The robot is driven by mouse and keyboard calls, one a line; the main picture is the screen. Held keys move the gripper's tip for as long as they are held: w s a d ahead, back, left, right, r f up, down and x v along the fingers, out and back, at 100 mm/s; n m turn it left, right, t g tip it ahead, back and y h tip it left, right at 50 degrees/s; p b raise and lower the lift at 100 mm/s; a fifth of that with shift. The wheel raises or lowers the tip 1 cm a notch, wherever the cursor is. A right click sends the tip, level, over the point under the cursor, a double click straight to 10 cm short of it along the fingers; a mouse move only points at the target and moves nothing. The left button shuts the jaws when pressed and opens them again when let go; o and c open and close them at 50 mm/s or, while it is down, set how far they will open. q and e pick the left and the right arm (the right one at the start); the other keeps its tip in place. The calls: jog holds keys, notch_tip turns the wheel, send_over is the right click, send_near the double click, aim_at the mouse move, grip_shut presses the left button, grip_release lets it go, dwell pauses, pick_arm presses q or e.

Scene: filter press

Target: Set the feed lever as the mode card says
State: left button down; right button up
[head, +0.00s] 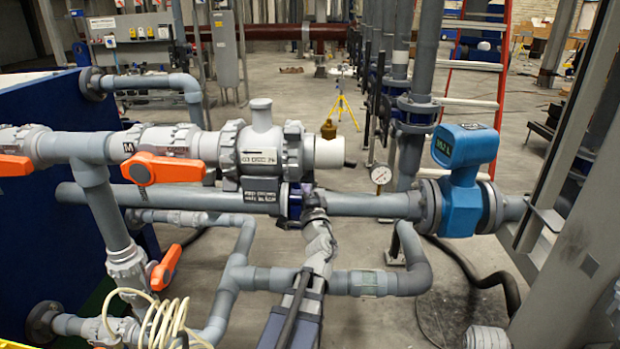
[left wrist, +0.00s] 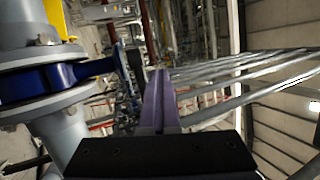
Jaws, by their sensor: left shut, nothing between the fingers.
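Orange lever handles show in the head view: one at the left edge (head: 14,166), a larger one (head: 160,170) below the upper pipe, and a lower one (head: 165,267). I cannot tell which is the feed lever. A small "M" label (head: 128,148) is on the upper pipe; I cannot make out a mode card. An arm of mine rises from the bottom centre, and my left gripper (head: 314,198) seems to be beside a blue fitting (head: 295,200) on the middle pipe. In the left wrist view its purple fingers (left wrist: 159,82) are shut and empty. My right gripper is not in view.
Grey pipes cross in front. A blue panel (head: 45,120) stands left, with a coiled cable (head: 165,322) below. In the left wrist view a blue flanged part (left wrist: 55,85) is close at left.

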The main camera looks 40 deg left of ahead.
pick_arm(q)
jog(key=shift+s+a, duration=0.65)
jog(key=shift+a, duration=0.3)
jog(key=shift+s+a, duration=0.65)
jog(key=shift+a, duration=0.25)
jog(key=c, duration=1.6)
grip_release()
